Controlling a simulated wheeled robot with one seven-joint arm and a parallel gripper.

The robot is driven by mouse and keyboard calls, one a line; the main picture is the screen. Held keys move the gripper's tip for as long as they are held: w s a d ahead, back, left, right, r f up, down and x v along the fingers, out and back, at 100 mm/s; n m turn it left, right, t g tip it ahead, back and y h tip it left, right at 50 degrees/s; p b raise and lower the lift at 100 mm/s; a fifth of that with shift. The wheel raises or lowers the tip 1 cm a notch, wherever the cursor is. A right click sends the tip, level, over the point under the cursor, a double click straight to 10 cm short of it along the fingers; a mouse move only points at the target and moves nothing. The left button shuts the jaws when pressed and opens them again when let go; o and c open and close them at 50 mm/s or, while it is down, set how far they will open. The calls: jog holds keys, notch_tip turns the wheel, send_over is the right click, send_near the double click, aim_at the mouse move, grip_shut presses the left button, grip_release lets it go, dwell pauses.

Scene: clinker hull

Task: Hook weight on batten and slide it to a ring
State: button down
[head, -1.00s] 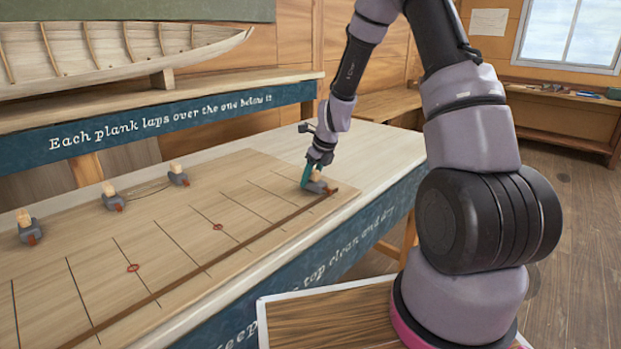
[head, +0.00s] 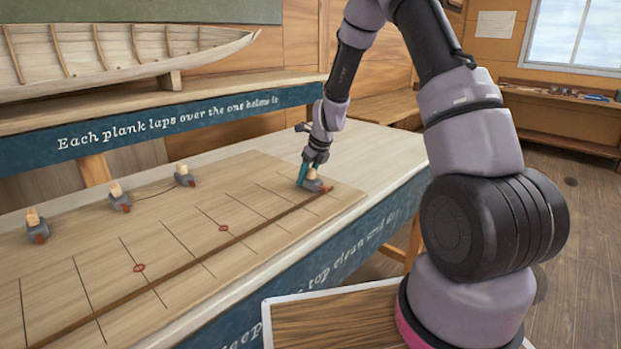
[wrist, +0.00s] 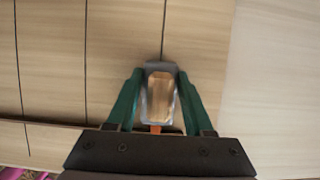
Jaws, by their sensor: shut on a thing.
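My gripper (head: 311,174) is shut on a grey weight (head: 316,186) with a pale wooden top and a red tip, near the right end of the board. In the wrist view the green fingers of my gripper (wrist: 160,105) stand on both sides of the weight (wrist: 161,92). Its orange-red tip points to the dark batten (head: 190,267), which runs along the board's near side. I cannot tell whether the tip touches the batten. Two red rings are drawn on the board's lines, one nearer (head: 139,268) and one farther (head: 223,228).
Three similar weights (head: 37,228), (head: 120,199), (head: 184,176) stand along the board's far left side, a thin cord near two of them. The board (head: 190,225) lies on a pale bench (head: 375,150). A model hull (head: 120,45) rests on a shelf behind.

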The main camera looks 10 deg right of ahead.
aim_at(314, 170)
jog(key=shift+w+a, duration=0.3)
jog(key=shift+w, duration=0.15)
jog(key=shift+f, duration=0.1)
dwell(0.7)
jog(key=shift+c, duration=1)
grip_release()
jog(key=shift+s, duration=0.1)
jog(key=v, duration=1)
jog(key=shift+r, duration=0.35)
